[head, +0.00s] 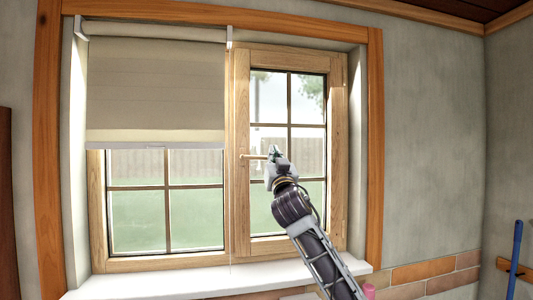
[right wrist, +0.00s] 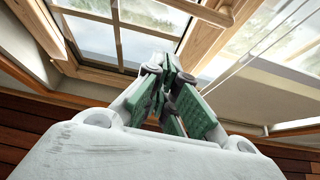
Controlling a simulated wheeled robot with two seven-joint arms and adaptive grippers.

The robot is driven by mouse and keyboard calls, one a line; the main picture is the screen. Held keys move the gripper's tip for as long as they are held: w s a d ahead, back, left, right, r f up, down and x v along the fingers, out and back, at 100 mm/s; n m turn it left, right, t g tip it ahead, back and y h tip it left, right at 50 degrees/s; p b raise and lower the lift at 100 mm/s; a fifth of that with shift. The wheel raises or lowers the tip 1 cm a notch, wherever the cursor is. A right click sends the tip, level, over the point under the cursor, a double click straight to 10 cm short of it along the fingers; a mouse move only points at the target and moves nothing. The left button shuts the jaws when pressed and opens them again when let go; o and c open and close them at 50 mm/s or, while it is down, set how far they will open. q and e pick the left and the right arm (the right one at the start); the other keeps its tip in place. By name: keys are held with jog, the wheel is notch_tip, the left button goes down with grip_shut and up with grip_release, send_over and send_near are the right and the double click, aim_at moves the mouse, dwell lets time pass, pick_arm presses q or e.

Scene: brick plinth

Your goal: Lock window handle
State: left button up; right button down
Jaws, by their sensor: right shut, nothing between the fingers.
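The window handle (head: 252,156) is a short, light wooden bar on the left stile of the right window sash (head: 240,205). It lies about level, with its free end pointing right. In the right wrist view a rounded wooden bar at the top looks like the handle (right wrist: 207,12). My right gripper (head: 273,151) is just right of the handle's free end in the head view, in front of the glass. Its green-padded fingers (right wrist: 172,65) are shut and empty. Whether it touches the handle I cannot tell. My left gripper is out of view.
A beige roller blind (head: 155,90) covers the upper left pane, and its thin cord (head: 231,170) hangs left of the handle. A white sill (head: 150,285) runs below. A blue pole (head: 515,255) stands at the far right. The wall (head: 430,150) right of the window is bare.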

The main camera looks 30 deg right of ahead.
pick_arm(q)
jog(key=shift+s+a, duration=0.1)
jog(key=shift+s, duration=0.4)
pick_arm(e)
jog(key=shift+w, duration=0.1)
notch_tip(320, 180, up, 5)
jog(key=p, duration=0.5)
send_over(257, 158)
jog(key=s+d, duration=0.3)
jog(key=s, duration=0.1)
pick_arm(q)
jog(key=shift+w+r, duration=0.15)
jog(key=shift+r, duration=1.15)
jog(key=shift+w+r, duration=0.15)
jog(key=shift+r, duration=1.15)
pick_arm(e)
jog(key=shift+w+a+f, duration=0.1)
jog(key=shift+w+f, duration=0.15)
jog(key=shift+f, duration=0.75)
jog(key=shift+w+a+f, duration=0.1)
jog(key=shift+w+f, duration=0.15)
jog(key=shift+f, duration=0.7)
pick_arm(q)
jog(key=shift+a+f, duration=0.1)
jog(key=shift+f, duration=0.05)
pick_arm(e)
jog(key=shift+d+f, duration=0.1)
